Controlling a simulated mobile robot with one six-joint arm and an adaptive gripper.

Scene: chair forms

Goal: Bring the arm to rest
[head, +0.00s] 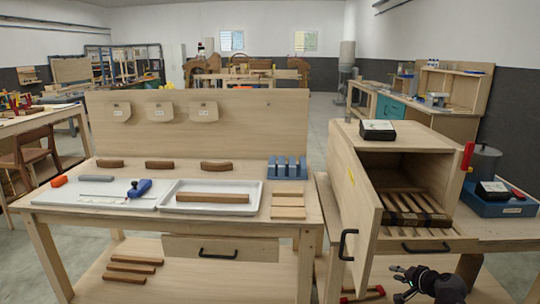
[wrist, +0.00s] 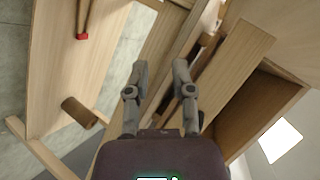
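My gripper (head: 397,283) shows at the bottom right of the head view, low in front of the open wooden cabinet (head: 362,215). My dark wrist is beside it. In the wrist view my gripper (wrist: 160,70) has its two grey fingers apart, with nothing held between them. Wooden boards and panels lie beyond the fingertips. How close they are is hard to tell.
The cabinet door (head: 355,210) with its black handle stands open, left of my gripper. A clamp with red ends (head: 362,294) lies on the lower shelf nearby. The workbench (head: 300,212) with chair parts stands to the left. Grey floor shows at right.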

